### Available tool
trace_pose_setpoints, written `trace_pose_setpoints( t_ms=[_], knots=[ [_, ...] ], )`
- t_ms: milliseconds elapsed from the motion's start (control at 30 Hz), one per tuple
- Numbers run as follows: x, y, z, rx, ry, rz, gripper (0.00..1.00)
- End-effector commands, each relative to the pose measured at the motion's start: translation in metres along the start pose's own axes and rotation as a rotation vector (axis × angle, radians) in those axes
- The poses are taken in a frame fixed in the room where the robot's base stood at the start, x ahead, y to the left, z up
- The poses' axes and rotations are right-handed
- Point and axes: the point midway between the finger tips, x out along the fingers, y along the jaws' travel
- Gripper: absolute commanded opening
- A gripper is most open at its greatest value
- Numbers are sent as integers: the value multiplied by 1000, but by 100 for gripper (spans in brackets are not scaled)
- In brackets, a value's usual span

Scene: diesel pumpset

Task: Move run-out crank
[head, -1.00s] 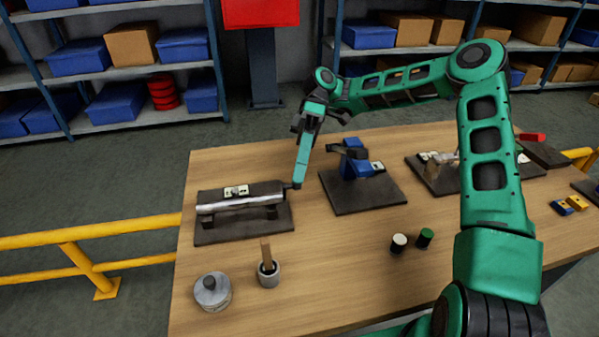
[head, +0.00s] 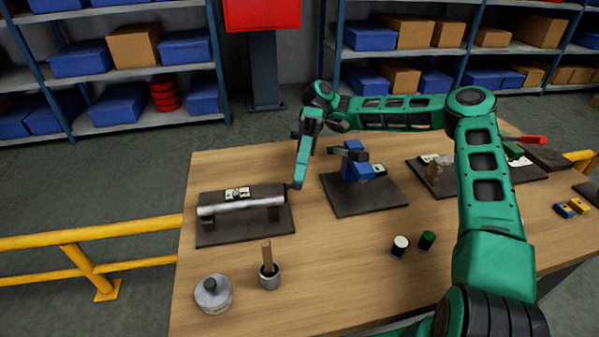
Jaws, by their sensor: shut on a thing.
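A silver shaft (head: 240,206) lies horizontally on two dark supports over a dark base plate (head: 215,237) at the table's left. A small pale dial or label (head: 237,193) with dark marks sits at its top. My gripper (head: 296,185) reaches down to the shaft's right end and is shut on a small dark part there, apparently the run-out crank. The crank is small and mostly hidden by my gripper, so its angle cannot be told.
A blue fixture (head: 357,168) on a dark plate stands right of the shaft. A cup with a wooden handle (head: 269,274) and a round grey weight (head: 213,293) stand in front. White-topped (head: 400,245) and green-topped (head: 427,239) cylinders stand front right. The table's front middle is clear.

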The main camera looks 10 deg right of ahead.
Motion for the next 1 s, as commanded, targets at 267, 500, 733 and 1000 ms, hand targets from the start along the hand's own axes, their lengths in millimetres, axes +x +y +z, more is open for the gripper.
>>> trace_pose_setpoints(
  t_ms=[267,500,733,1000],
  knots=[
    [0,3,2,7,-5,0,19],
    [0,2,1,3,-3,1,35],
    [-1,-3,0,1,-2,0,35],
    [-14,-34,-5,1,-1,-1,38]
  ],
)
